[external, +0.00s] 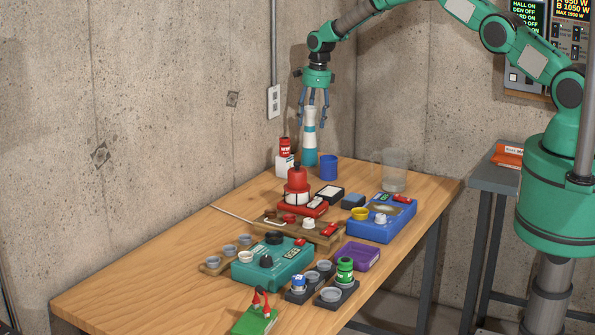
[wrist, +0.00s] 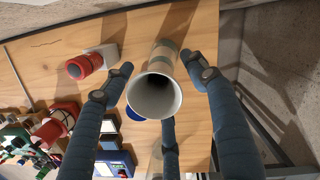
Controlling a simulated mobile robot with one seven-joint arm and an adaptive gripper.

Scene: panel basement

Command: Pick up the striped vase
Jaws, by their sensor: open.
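The striped vase (external: 309,143) stands upright at the far end of the wooden table, with teal and white bands. My gripper (external: 313,112) is above it, pointing down, with its fingers open around the top of the vase. In the wrist view the vase (wrist: 158,88) shows its round white mouth between the spread fingers of my gripper (wrist: 160,95). One finger is on the left, one on the right and one below. I cannot tell whether any finger touches the vase.
A blue cup (external: 328,168) stands close to the vase on the right. A white and red container (external: 285,158) stands close on the left. A clear glass (external: 394,170) is further right. Devices and small pots crowd the table's middle. The concrete wall (external: 200,80) rises behind.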

